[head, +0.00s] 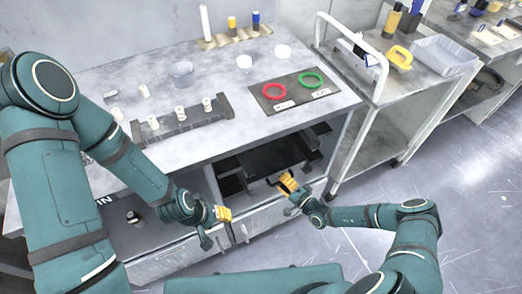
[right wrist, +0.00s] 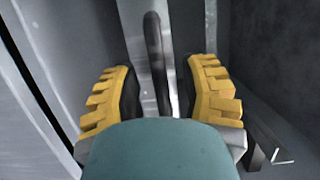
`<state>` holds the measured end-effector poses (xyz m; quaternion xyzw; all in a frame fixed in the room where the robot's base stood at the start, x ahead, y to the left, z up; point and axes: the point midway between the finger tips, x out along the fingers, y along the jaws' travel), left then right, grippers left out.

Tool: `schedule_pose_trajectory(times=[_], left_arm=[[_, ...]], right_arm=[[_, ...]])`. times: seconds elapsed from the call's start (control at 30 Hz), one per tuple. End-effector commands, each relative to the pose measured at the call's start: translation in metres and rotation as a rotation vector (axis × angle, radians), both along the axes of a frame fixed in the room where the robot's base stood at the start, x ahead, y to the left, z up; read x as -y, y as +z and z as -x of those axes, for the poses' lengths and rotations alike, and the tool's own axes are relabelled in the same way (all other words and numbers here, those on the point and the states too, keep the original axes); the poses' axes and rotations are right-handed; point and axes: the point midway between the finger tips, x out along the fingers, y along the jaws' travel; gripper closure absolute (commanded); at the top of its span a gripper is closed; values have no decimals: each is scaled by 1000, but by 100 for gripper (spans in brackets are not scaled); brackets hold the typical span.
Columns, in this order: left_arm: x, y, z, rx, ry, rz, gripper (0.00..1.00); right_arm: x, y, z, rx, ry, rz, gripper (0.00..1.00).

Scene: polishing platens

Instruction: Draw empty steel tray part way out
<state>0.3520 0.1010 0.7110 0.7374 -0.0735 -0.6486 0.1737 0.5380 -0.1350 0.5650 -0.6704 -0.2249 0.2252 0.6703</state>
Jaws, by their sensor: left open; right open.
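A steel front strip (right wrist: 136,28), apparently the steel tray's, runs between my right gripper's fingers in the right wrist view. A black bar handle (right wrist: 153,45) stands on it. My right gripper (head: 287,183) is open, its yellow fingers on either side of the handle; I cannot tell whether they touch it. In the head view, a dark flat tray-like surface (head: 262,158) lies inside the open bay under the bench, just behind this gripper. No objects show on its visible part. My left gripper (head: 222,214) is open and empty in front of the bench's lower left part.
The bench top (head: 225,150) bears a dark mat with a red ring (head: 273,91) and a green ring (head: 311,80), and a dark rack (head: 182,122) with white pieces. A cart (head: 352,140) with a white handle stands close on the right. Floor at the right is clear.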

Motion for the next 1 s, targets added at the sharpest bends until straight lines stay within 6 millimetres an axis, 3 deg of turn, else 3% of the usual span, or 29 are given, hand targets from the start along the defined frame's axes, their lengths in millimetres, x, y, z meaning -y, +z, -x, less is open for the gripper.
schedule_pose_trajectory(times=[0.1,0.23,0.6,1.0], left_arm=[[0,0,0,0,0,0,53],[0,0,0,0,0,0,53],[0,1,0,0,0,0,53],[0,11,0,0,0,0,53]], right_arm=[[0,0,0,0,0,0,57],[0,0,0,0,0,0,100],[0,2,0,5,0,-2,100],[6,1,16,1,0,-1,100]])
